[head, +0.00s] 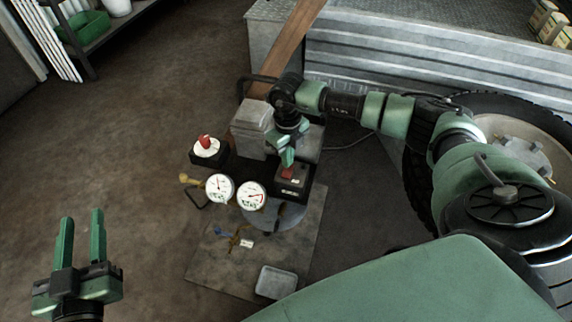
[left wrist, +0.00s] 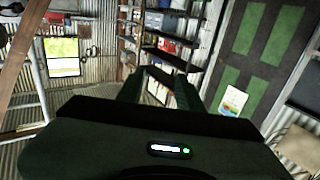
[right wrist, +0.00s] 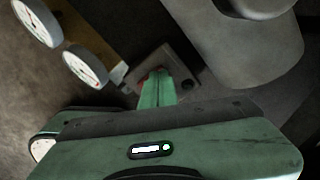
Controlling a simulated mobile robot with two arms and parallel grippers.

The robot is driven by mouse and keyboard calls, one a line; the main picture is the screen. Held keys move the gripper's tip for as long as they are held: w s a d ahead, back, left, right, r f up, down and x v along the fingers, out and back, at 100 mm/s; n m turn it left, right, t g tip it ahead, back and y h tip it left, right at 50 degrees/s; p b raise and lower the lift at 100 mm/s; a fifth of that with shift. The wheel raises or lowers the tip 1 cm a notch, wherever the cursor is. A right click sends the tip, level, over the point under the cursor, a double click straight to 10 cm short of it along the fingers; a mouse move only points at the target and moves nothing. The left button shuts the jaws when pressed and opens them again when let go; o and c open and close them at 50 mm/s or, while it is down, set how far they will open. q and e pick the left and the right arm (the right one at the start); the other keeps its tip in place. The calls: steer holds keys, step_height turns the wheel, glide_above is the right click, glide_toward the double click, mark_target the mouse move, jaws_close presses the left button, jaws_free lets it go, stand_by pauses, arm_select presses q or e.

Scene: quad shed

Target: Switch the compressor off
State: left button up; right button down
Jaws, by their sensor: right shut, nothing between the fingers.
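The compressor stands on a grey board on the floor, with a grey motor housing (head: 252,127) and two round white gauges (head: 236,190). A dark switch box (head: 292,180) with a red part sits on its right side. In the right wrist view the switch plate (right wrist: 182,72) shows a little red beside my fingertips. My right gripper (head: 287,157) is shut and empty, pointing down just above the switch box; its fingertips (right wrist: 156,85) partly hide the switch, so I cannot tell its position or whether they touch. My left gripper (head: 80,228) is open and empty, far from the compressor.
A red knob on a white dial (head: 206,147) sits at the compressor's left. A small grey tray (head: 277,282) lies at the board's front. A corrugated metal trailer side (head: 370,75) and a tyre (head: 418,150) stand behind and right. The floor at left is clear.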

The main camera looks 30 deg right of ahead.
arm_select(q)
steer(key=shift+s+d+r+t+h+b, duration=0.15)
steer(key=shift+r+t, duration=0.25)
steer(key=shift+r, duration=0.45)
steer(key=shift+d+r+t+h+b, duration=0.15)
steer(key=shift+r+t+h, duration=0.2)
steer(key=shift+r, duration=0.45)
arm_select(e)
steer(key=shift+f, duration=0.55)
arm_select(q)
steer(key=shift+a, duration=0.1)
